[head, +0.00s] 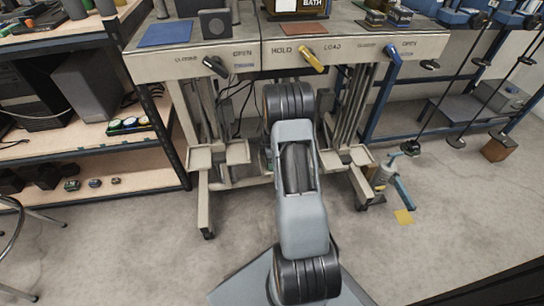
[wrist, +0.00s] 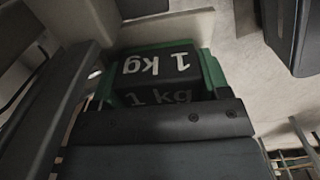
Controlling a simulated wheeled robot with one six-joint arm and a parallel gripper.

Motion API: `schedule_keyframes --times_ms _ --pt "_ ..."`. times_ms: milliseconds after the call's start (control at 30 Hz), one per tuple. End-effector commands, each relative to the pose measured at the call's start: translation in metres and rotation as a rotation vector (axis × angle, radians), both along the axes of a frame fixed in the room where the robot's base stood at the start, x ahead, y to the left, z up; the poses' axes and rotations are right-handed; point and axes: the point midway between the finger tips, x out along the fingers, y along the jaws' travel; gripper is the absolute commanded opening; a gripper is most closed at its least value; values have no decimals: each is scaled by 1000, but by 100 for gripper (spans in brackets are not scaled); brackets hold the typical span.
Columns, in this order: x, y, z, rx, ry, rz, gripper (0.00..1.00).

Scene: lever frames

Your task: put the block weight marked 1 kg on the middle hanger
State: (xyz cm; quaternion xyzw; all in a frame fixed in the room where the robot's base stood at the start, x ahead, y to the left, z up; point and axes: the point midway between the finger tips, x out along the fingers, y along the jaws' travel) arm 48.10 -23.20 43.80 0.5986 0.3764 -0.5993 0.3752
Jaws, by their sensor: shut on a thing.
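The block weight marked 1 kg (wrist: 155,65) fills the upper middle of the wrist view, dark with white lettering on two faces and green around its edges. My gripper (wrist: 155,103) is shut on it; the dark gripper parts cover the near side of the block. In the head view my own arm hides the gripper and the block. Three thin dark hangers hang at the right of the head view; the middle hanger (head: 457,142) ends in a small dark disc between the other two. No block shows on its disc.
A cream bench (head: 180,67) with black, yellow and blue levers stands ahead. A wooden shelf unit (head: 90,149) is at the left. A small brown box (head: 499,148) and a blue stand are near the hangers.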

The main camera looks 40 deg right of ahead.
Motion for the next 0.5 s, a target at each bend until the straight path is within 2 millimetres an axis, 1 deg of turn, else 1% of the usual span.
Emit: schedule_keyframes --times_ms 200,367,400,500 --pt "1 -1 2 -2 -5 0 9" --pt "1 -1 -1 -2 -5 0 9" --pt "0 0 -3 0 -1 0 70" --pt "0 0 -2 0 -1 0 80"
